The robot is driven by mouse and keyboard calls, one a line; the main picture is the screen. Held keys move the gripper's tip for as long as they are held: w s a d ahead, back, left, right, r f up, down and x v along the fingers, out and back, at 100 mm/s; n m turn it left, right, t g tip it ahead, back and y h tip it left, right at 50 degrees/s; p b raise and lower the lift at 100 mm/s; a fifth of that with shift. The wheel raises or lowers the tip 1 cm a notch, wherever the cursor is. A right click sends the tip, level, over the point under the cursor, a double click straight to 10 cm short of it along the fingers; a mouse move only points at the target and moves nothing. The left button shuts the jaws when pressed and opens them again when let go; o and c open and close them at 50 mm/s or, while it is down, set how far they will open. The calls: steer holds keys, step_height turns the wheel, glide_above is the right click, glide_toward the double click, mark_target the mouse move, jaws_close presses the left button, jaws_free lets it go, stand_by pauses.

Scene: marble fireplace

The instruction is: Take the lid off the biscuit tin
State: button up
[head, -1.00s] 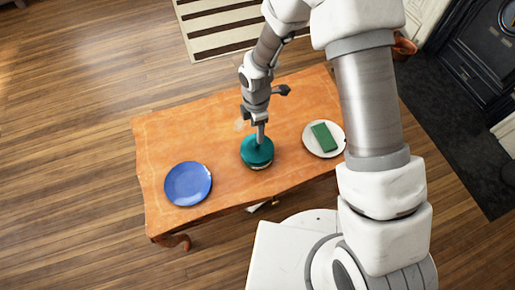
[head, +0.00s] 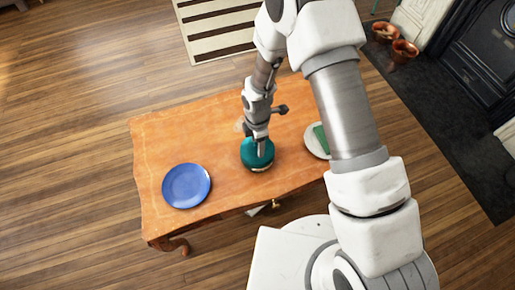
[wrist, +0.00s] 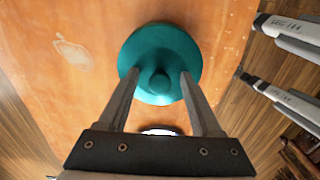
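The biscuit tin is round with a teal lid (head: 250,158) and sits on the wooden table; only a thin pale band of its body shows below the lid in the head view. In the wrist view the lid (wrist: 155,45) has a round teal knob (wrist: 160,83) at its middle. My gripper (wrist: 160,74) is over the lid, with one finger on each side of the knob and gaps between. It is open and holds nothing. In the head view my gripper (head: 261,150) reaches down onto the lid area. I cannot tell whether the fingertips touch the lid.
A blue plate (head: 187,186) lies on the table (head: 165,135) left of the tin. A white plate (head: 311,146) with a green block (head: 321,138) lies to the right, partly hidden by my arm. Bare wood surrounds the tin. Terracotta pots (head: 404,50) stand by the fireplace.

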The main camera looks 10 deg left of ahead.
jaws_close()
steer(key=shift+r, duration=0.1)
